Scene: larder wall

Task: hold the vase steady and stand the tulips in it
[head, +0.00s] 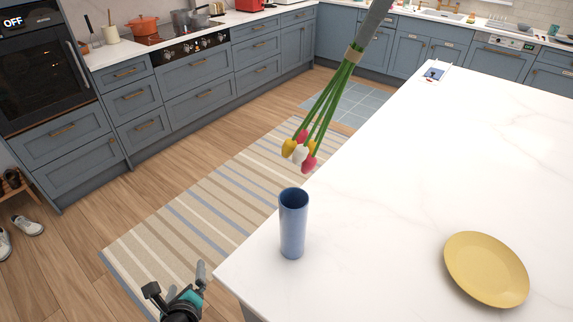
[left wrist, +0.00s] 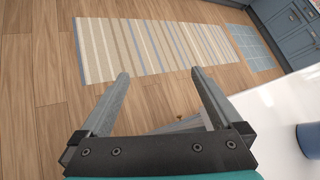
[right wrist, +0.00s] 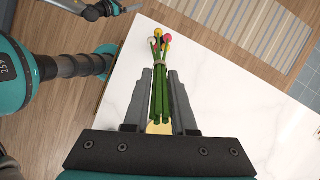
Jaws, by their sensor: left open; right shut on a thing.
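The blue vase (head: 292,225) stands upright on the white counter near its front left corner; part of it shows at the right edge of the left wrist view (left wrist: 309,140). The tulips (head: 325,110), red, yellow and white with a tan band round the green stems, hang heads down above the counter's left edge, beyond the vase and apart from it. My right gripper (head: 374,20) is shut on their stems, also in the right wrist view (right wrist: 160,85). My left gripper (head: 176,281) is open and empty, left of the vase and off the counter; its fingers fill the left wrist view (left wrist: 160,74).
A yellow plate (head: 486,268) lies on the white counter (head: 400,200) to the right of the vase. A small card-like item (head: 435,74) lies at the far corner. The counter between is clear. A striped rug (head: 190,205) covers the floor to the left.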

